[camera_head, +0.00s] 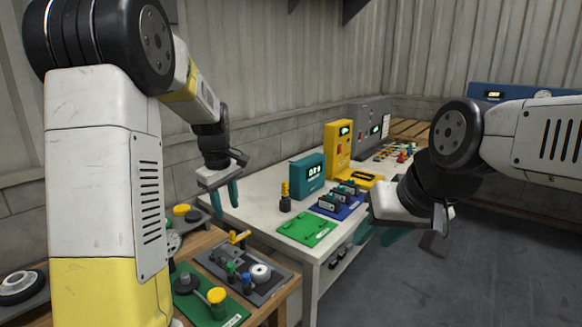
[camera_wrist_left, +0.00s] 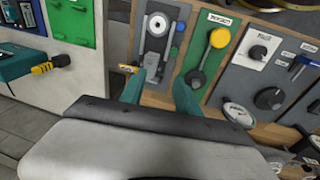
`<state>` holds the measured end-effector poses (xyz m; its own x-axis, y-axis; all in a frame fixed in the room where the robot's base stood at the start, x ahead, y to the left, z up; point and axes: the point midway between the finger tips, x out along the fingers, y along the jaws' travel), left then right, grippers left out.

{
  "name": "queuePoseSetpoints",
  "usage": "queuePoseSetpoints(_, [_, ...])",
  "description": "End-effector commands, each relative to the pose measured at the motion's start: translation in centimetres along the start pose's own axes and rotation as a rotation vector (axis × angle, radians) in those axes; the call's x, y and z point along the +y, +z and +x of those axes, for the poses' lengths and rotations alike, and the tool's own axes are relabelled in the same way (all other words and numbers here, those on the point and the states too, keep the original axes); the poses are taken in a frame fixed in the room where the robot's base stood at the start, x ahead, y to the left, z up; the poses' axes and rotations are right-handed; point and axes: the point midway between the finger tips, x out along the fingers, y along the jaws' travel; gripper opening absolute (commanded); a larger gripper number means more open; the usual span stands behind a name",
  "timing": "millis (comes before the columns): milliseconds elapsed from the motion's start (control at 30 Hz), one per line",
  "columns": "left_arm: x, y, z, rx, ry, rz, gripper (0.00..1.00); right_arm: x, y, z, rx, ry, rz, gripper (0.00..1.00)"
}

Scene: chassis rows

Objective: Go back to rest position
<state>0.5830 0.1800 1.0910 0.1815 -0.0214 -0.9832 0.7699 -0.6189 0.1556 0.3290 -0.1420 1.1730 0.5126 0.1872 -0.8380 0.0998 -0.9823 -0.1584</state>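My left gripper (camera_head: 225,198) hangs in front of the white table's left end. Its two teal fingers are apart with nothing between them. In the left wrist view, the left gripper (camera_wrist_left: 160,92) also shows open and empty, with panels of knobs beyond it. My right gripper (camera_head: 381,237) is at the right of the head view, by the white table's front edge. Its teal fingers look apart and no held thing shows; its wrist partly hides it.
The white table (camera_head: 258,212) carries a green board (camera_head: 308,229), a blue board (camera_head: 336,207), a teal box (camera_head: 307,176) and a yellow device (camera_head: 338,150). A wooden bench (camera_head: 273,300) with knob panels stands in front left. The floor (camera_head: 480,270) at right is clear.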

Motion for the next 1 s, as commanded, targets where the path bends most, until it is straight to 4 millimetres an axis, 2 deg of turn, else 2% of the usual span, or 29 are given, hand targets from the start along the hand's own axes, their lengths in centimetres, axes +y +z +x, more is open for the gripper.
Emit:
queuePoseSetpoints(33, [-1.1, 1.0, -1.9, -0.013, 0.044, 0.047, 0.39, 0.0, 0.0, 0.0, 0.000, 0.000, 0.000, 0.36])
queuePoseSetpoints(200, [-4.6, 5.1, -6.6, -0.017, 0.167, 0.261, 0.39, 0.0, 0.0, 0.0, 0.000, 0.000, 0.000, 0.36])
queuePoseSetpoints(433, [-9.9, 11.2, -11.3, 0.074, 0.292, 0.571, 0.39, 0.0, 0.0, 0.0, 0.000, 0.000, 0.000, 0.36])
queuePoseSetpoints(600, [-13.5, 15.1, -12.6, 0.177, 0.325, 0.777, 0.39, 0.0, 0.0, 0.0, 0.000, 0.000, 0.000, 0.36])
queuePoseSetpoints(700, [-14.9, 16.6, -12.7, 0.225, 0.325, 0.860, 0.39, 0.0, 0.0, 0.0, 0.000, 0.000, 0.000, 0.36])
queuePoseSetpoints(833, [-15.8, 17.6, -12.6, 0.260, 0.320, 0.920, 0.39, 0.0, 0.0, 0.0, 0.000, 0.000, 0.000, 0.36])
queuePoseSetpoints(1000, [-16.0, 17.8, -12.6, 0.268, 0.318, 0.936, 0.39, 0.0, 0.0, 0.0, 0.000, 0.000, 0.000, 0.36])
